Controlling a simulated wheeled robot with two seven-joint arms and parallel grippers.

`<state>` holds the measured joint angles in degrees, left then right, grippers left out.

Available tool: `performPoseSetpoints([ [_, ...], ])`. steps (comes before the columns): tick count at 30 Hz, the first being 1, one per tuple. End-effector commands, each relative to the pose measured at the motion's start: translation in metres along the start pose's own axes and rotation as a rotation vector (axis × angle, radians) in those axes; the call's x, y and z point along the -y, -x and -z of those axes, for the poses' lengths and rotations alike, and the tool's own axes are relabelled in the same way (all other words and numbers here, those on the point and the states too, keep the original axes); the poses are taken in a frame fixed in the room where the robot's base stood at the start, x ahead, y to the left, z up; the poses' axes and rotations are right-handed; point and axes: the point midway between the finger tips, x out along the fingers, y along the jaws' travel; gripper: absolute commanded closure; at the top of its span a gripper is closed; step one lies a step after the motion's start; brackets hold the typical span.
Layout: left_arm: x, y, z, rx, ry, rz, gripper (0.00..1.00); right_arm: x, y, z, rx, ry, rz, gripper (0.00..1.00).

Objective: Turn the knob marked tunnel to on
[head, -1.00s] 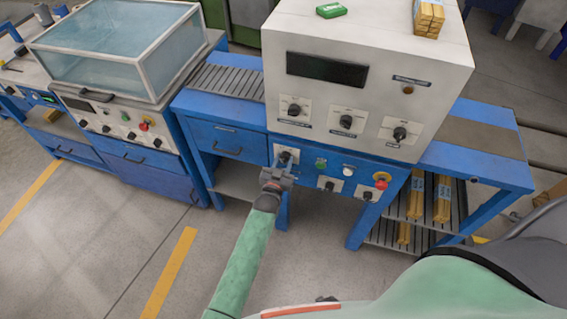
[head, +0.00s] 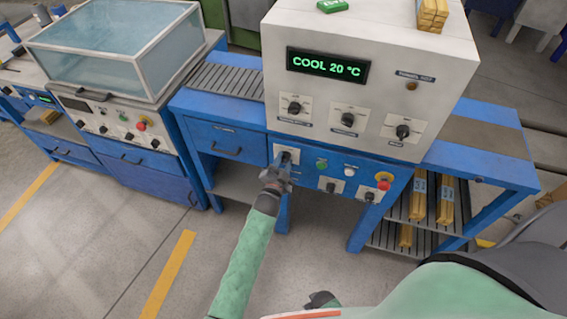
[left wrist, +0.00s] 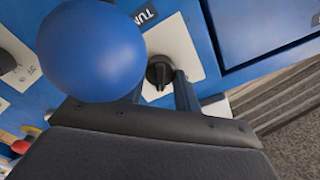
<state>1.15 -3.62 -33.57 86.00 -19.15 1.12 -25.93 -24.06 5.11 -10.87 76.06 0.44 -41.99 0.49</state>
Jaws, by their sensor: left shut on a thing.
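The tunnel knob (head: 286,157) is a small black knob on a white plate at the left end of the blue front panel (head: 310,188). In the left wrist view the black knob (left wrist: 158,70) sits below a dark label reading "TUN", the rest hidden by a blue ball (left wrist: 90,50). My left gripper (head: 281,172) is at the knob and is shut on it, with one finger on each side. The fingers (left wrist: 160,94) partly cover the knob, and its exact setting is hard to read. The display (head: 327,65) reads "COOL 20 °C" in green.
On the same panel are a green button (head: 321,163), a white button (head: 349,170), further black knobs and a red emergency button (head: 383,181). The white cabinet (head: 370,35) above has three more knobs. A blue drawer (head: 227,140) is at the left.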

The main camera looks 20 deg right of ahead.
Motion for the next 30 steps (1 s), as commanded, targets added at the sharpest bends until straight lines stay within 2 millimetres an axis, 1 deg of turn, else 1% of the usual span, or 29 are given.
performPoseSetpoints([
  [15, -0.0011, 0.0005, -0.0007, 0.001, -0.019, -0.002, 0.91, -0.0004, 0.0024, 0.0019, -0.002, 0.000, 0.000, 0.64],
  [16, -0.0011, 0.0005, -0.0007, 0.001, -0.018, -0.002, 0.62, -0.0004, 0.0023, 0.0016, -0.001, 0.000, 0.000, 0.64],
  [18, -0.0010, 0.0004, -0.0006, 0.001, -0.018, -0.001, 0.48, -0.0004, 0.0019, 0.0010, 0.000, 0.000, 0.000, 0.64],
  [19, -0.0009, 0.0004, -0.0006, 0.001, -0.018, -0.001, 0.46, -0.0005, 0.0018, 0.0008, 0.000, 0.000, 0.000, 0.64],
  [26, -0.0005, 0.0003, -0.0003, 0.000, -0.018, -0.001, 0.46, -0.0005, 0.0011, 0.0002, 0.002, 0.000, 0.000, 0.64],
  [30, -0.0015, 0.0058, -0.0018, 0.001, -0.018, -0.001, 0.46, -0.0005, -0.0010, 0.0005, 0.005, -0.001, 0.000, 0.64],
])
